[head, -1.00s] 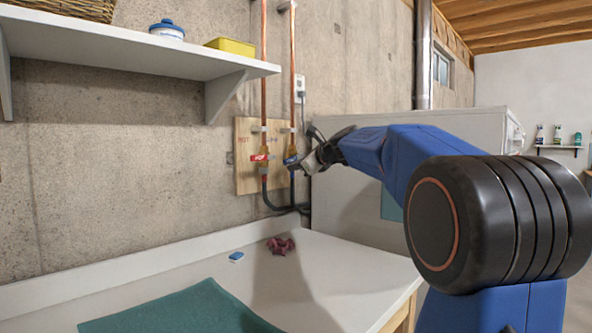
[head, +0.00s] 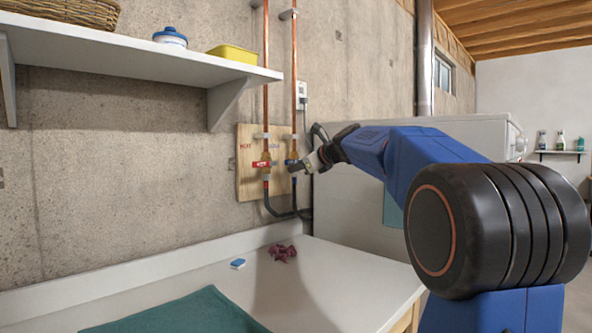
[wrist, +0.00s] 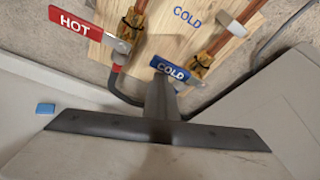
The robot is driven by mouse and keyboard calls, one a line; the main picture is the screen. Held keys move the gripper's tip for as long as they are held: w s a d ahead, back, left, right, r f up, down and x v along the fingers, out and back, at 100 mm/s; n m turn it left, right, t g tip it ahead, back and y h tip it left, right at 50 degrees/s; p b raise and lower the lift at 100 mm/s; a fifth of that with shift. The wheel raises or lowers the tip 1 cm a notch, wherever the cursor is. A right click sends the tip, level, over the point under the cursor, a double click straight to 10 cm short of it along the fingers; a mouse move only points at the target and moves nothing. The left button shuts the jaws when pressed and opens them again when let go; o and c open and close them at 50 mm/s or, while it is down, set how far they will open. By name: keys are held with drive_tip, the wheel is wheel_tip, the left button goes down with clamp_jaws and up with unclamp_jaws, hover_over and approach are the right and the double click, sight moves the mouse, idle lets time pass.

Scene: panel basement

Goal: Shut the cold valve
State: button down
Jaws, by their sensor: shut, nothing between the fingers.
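The cold valve's blue handle, marked COLD, shows in the wrist view (wrist: 171,68), lying crosswise to its copper pipe beside the brass valve body (wrist: 201,65). In the head view the blue handle (head: 291,163) is small and partly hidden by my gripper. My gripper (head: 300,166) is shut and empty at the handle. In the wrist view its fingertips (wrist: 163,84) meet or overlap the handle's lower edge; I cannot tell if they touch. The hot valve's red handle (wrist: 75,22) lies to the left, also crosswise to its pipe.
Both pipes run over a wooden board (head: 247,185) on the concrete wall. A white shelf (head: 140,62) juts out at upper left. Below are a counter (head: 330,285) with a teal mat (head: 190,312), a blue-and-white block (head: 237,264) and a crumpled dark red cloth (head: 283,253). A white appliance stands behind my arm.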

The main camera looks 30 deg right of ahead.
drive_tip(key=shift+d+r, duration=0.1)
drive_tip(key=shift+r, duration=0.2)
